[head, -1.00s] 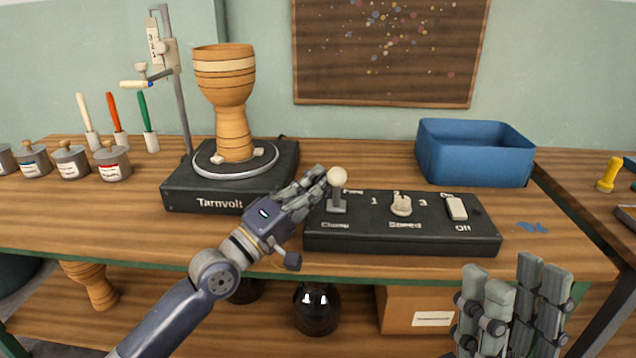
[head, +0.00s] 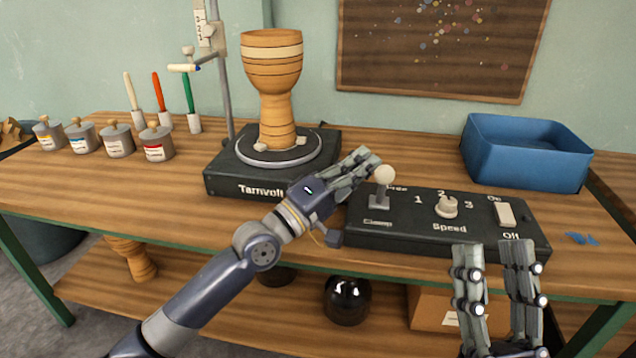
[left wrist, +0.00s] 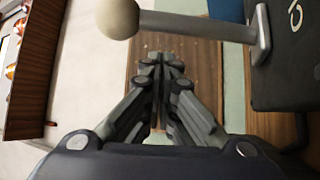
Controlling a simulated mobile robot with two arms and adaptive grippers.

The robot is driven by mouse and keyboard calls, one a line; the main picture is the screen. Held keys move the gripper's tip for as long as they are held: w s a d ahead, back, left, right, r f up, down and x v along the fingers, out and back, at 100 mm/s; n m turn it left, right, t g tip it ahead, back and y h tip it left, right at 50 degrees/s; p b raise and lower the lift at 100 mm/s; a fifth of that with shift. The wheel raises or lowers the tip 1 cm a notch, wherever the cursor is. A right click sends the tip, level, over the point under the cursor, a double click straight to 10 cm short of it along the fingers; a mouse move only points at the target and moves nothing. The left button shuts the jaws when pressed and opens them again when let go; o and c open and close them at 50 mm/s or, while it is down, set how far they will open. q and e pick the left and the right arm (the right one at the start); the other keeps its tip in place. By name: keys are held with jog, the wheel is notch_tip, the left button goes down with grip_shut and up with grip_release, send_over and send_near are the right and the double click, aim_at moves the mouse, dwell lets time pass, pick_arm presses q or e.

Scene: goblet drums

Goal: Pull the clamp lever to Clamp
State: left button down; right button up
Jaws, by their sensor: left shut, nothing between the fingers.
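The clamp lever has a cream ball knob (head: 384,174) on a grey stem and stands nearly upright on the left of the black control box (head: 430,238). A "Clamp" label is in front of it and a partly hidden label behind it. My left gripper (head: 366,160) is shut and empty, its fingertips just left of and behind the knob; I cannot tell if they touch it. In the left wrist view the knob (left wrist: 118,18) and stem lie across the top, beside the closed fingers (left wrist: 163,65). My right gripper (head: 494,248) is open and empty at the front right.
A turntable (head: 225,176) with a wooden goblet drum (head: 273,85) stands left of the control box. A speed knob (head: 447,207) and an on/off switch (head: 505,214) are on the box. A blue bin (head: 525,155) is behind right. Several pots line the left.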

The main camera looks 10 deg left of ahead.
pick_arm(q)
jog(key=shift+w+r, duration=0.25)
jog(key=shift+r, duration=0.05)
jog(key=shift+s+a+f, duration=0.2)
jog(key=shift+a+f, duration=0.35)
jog(key=v, duration=0.8)
jog(key=shift+s+a+f+b, duration=0.2)
jog(key=shift+s+b, duration=0.05)
jog(key=shift+b, duration=0.05)
pick_arm(e)
jog(key=shift+s+a+r+t, duration=0.1)
jog(key=shift+s+r+t, duration=0.25)
jog(key=shift+r+t, duration=0.1)
